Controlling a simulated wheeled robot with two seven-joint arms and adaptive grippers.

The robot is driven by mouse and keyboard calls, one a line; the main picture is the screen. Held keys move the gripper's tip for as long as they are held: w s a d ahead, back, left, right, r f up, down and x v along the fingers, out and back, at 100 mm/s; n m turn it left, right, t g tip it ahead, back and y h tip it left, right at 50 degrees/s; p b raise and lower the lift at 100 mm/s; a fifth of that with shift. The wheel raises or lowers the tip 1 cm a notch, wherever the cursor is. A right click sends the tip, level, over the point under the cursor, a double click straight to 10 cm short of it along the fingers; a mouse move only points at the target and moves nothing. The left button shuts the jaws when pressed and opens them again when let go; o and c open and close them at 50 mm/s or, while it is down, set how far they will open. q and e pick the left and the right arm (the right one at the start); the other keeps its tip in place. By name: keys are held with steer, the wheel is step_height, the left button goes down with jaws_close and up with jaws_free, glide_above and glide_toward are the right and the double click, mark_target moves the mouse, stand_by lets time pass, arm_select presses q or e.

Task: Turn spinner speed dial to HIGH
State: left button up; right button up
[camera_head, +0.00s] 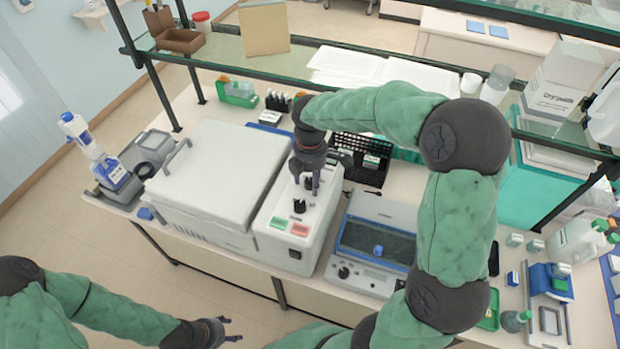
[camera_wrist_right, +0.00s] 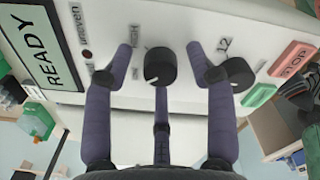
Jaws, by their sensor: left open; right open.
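The spinner (camera_head: 225,170) is a white box with a closed lid and a sloping control panel. The speed dial (camera_wrist_right: 160,67) is a black knob beside the label HIGH; in the right wrist view its white mark points to the lower left, away from HIGH. My right gripper (camera_wrist_right: 160,52) is open, its purple-grey fingers on either side of this dial; I cannot tell whether they touch it. In the head view my right gripper (camera_head: 307,183) is over the panel and partly covers the dial. My left gripper (camera_head: 222,332) is open and empty, low over the floor.
A second black dial (camera_wrist_right: 232,74) marked 12 sits close to the right finger. A red STOP button (camera_wrist_right: 292,62) and a green button (camera_wrist_right: 259,95) lie beyond it. A READY display (camera_wrist_right: 42,48) is at left. A blue-lidded device (camera_head: 378,240) stands right of the spinner.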

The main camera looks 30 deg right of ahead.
jaws_close()
steer(key=shift+m, duration=0.3)
steer(key=m, duration=1.1)
steer(key=shift+m, duration=2.1)
